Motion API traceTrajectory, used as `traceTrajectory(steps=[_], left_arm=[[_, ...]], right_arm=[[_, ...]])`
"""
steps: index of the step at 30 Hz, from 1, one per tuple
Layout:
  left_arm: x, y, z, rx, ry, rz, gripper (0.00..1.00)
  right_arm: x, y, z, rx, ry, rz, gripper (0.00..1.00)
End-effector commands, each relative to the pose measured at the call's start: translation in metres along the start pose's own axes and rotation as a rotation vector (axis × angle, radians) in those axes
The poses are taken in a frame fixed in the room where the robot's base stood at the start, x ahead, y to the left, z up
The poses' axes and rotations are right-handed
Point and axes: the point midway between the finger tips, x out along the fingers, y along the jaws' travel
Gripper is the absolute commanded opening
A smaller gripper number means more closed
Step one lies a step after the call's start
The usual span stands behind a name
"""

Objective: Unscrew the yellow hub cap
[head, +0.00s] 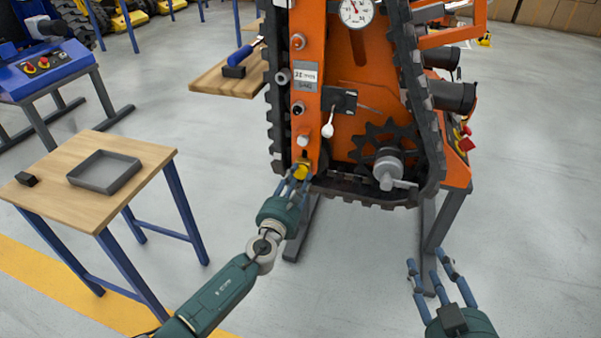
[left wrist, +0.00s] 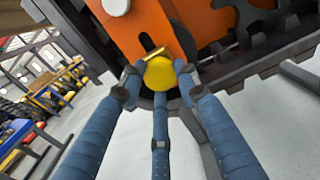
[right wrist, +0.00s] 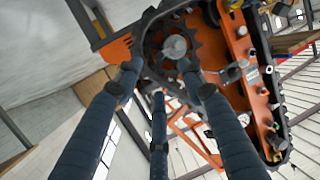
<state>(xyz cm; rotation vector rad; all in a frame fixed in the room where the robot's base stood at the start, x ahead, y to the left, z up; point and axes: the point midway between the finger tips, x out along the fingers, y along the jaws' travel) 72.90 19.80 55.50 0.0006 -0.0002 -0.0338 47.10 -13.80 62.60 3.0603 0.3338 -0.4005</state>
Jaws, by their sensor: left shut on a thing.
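The yellow hub cap (head: 303,169) sits at the lower left of the orange tracked carrier (head: 310,90). In the left wrist view the cap (left wrist: 159,74) is round and lies between my left fingertips, in front of a dark slot in the orange plate. My left gripper (head: 294,184) is shut on the cap; its fingers hide part of the rim. My right gripper (head: 434,272) is in the lower right of the head view, apart from the carrier, with its fingers spread and nothing between them. In the right wrist view the gripper (right wrist: 158,85) is also empty.
A black track (head: 275,110) runs around the carrier, with a toothed sprocket (head: 375,140) and a grey hub (head: 388,168) at lower right. A wooden table (head: 130,160) with a grey tray (head: 104,187) stands at left.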

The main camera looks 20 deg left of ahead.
Motion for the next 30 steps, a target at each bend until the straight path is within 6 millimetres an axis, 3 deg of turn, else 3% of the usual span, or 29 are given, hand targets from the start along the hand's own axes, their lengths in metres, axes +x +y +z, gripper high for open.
traceTrajectory(steps=[4,8,12,17,20,28,30], left_arm=[[0.000,0.000,-0.001,-0.034,-0.001,0.000,0.10],[0.000,-0.001,-0.003,-0.210,-0.002,-0.001,0.10],[0.000,-0.001,-0.004,-0.472,-0.001,-0.001,0.10],[0.000,-0.001,-0.002,-0.761,-0.001,-0.002,0.10],[0.000,-0.001,0.000,-0.850,-0.001,-0.001,0.10],[0.000,-0.001,0.000,-0.870,0.000,-0.001,0.10],[0.000,-0.001,-0.001,-0.977,-0.001,-0.001,0.10]], right_arm=[[0.001,-0.001,-0.004,0.000,0.027,-0.002,0.40],[0.001,-0.007,-0.048,0.003,0.221,-0.015,0.40],[-0.012,-0.013,-0.098,0.008,0.449,-0.027,0.40],[-0.034,-0.017,-0.137,0.014,0.643,-0.038,0.40],[-0.040,-0.018,-0.147,0.016,0.689,-0.040,0.40],[-0.042,-0.018,-0.149,0.016,0.696,-0.040,0.40],[-0.048,-0.019,-0.155,0.018,0.744,-0.043,0.40]])
